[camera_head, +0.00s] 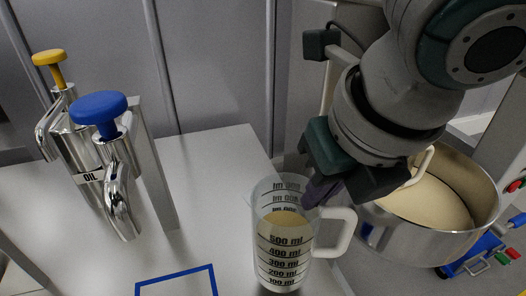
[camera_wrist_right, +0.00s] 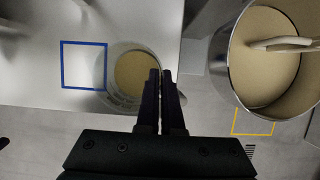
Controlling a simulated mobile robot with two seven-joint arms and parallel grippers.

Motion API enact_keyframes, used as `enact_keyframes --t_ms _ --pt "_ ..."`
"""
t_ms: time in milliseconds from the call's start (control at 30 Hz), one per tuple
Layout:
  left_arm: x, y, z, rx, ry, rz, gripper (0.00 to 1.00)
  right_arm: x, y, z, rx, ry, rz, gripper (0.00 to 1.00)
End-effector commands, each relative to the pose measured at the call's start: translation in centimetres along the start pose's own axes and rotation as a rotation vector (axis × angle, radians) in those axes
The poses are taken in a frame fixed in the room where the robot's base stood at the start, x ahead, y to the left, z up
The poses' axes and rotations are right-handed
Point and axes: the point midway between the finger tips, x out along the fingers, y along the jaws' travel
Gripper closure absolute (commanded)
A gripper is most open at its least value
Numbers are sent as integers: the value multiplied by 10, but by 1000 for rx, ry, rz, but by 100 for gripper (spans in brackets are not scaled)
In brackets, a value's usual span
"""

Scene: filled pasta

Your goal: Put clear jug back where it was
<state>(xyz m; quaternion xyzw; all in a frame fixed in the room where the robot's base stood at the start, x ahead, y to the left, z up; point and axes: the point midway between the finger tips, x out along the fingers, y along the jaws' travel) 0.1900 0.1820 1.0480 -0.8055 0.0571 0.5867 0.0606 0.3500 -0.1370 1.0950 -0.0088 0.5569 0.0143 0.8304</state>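The clear jug (camera_head: 283,250), with black millilitre marks and a white handle (camera_head: 340,232), is upright at the front edge of the white table and holds pale yellow contents. It also shows in the wrist view (camera_wrist_right: 118,88). My right gripper (camera_head: 318,188) is at the jug's rim on the handle side. Its fingers (camera_wrist_right: 161,78) are close together and look shut on the jug; the exact contact is hidden. Part of the jug overhangs the table edge in the wrist view. A blue square outline (camera_head: 178,274) on the table is empty. My left gripper is out of view.
Two metal dispensers, one with a blue knob (camera_head: 98,107) and one with a yellow knob (camera_head: 48,57), stand at the left. A metal pot (camera_head: 440,243) with pale contents and a utensil is close on the right. The tabletop between dispensers and jug is clear.

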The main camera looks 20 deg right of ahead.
Motion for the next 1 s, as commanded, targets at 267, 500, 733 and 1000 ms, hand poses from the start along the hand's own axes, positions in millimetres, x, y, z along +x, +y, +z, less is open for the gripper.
enact_keyframes --t_ms 267,500,733,1000 --pt "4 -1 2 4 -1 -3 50 33 0 -14 0 1 0 100" --pt "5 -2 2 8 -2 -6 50 42 0 -16 -1 -4 2 100" --pt "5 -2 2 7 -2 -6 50 44 0 -18 -1 0 0 94" --pt "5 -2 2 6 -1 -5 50 43 0 -18 0 0 0 66"
